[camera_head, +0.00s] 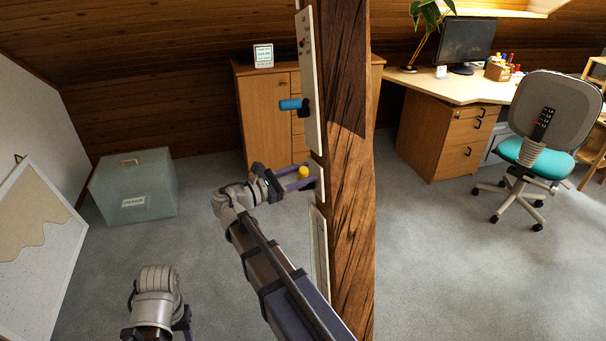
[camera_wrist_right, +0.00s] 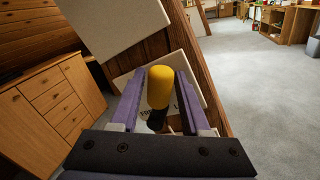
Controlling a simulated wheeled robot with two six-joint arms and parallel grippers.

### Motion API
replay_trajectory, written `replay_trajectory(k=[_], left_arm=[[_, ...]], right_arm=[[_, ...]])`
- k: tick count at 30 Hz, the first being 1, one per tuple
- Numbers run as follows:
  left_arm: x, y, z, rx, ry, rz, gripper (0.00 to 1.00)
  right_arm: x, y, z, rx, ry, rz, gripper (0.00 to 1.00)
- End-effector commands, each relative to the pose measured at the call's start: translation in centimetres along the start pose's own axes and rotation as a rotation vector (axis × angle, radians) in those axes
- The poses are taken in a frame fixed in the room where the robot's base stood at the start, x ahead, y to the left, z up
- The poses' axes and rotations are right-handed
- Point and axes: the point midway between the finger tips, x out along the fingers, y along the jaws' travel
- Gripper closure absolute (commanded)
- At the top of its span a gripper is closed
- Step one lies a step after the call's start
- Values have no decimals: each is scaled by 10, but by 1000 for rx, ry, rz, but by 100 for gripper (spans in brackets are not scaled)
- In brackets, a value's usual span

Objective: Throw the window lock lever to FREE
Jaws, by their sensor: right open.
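A lever with a yellow knob (camera_head: 303,172) sticks out from a pale plate (camera_head: 318,184) on the side of the timber post. My right gripper (camera_head: 296,178) is open at the lever. In the right wrist view the yellow knob (camera_wrist_right: 160,88) shows between the two purple fingers (camera_wrist_right: 160,98), with a dark stem below it. I cannot tell whether either finger touches it. The plate (camera_wrist_right: 128,82) carries lettering that the fingers and knob partly hide, so I cannot read it surely. My left gripper (camera_head: 183,318) is low at the left; its jaws are mostly hidden.
Above, a second panel (camera_head: 308,70) on the timber post (camera_head: 347,200) bears a blue-handled lever (camera_head: 291,104). A wooden cabinet (camera_head: 262,110) stands behind. A grey-green box (camera_head: 135,185) is left; a desk (camera_head: 450,88) and chair (camera_head: 545,120) are right. The carpet between is clear.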

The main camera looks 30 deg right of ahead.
Motion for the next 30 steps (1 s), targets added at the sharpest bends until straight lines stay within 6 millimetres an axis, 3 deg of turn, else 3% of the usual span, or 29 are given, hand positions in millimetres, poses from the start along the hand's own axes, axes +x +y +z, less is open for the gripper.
replay_trajectory(k=[6, 18, 30], left_arm=[[0, 0, 0, 0, 0, 0, 50], [0, 0, 0, 0, 0, 0, 50], [0, 0, 0, 0, 0, 0, 50]], right_arm=[[0, 0, 0, 0, 0, 0, 54], [0, 0, 0, 0, 0, 0, 99], [0, 0, 0, 0, 1, 0, 100]])
